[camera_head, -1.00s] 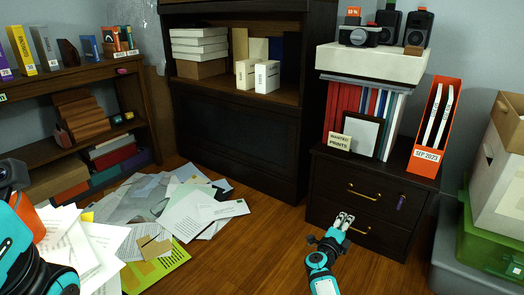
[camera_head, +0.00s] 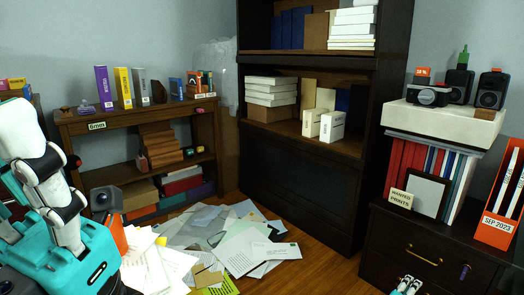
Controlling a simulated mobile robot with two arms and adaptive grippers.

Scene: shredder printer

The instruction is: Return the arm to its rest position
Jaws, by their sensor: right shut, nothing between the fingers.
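My right gripper (camera_head: 406,285) shows at the bottom edge, right of the middle. It is shut and empty, in front of the dark drawer cabinet (camera_head: 388,248), and the rest of that arm is out of the picture. My left arm (camera_head: 45,190) stands folded at the left, teal and white. I cannot make out the left gripper's fingers.
A dark cabinet with gold handles (camera_head: 424,254) holds books and a white printer-like box (camera_head: 445,122). A tall dark bookcase (camera_head: 300,180) stands behind. Papers (camera_head: 215,240) litter the floor. A low wooden shelf (camera_head: 130,118) is at the left. Wood floor (camera_head: 325,272) shows between papers and cabinet.

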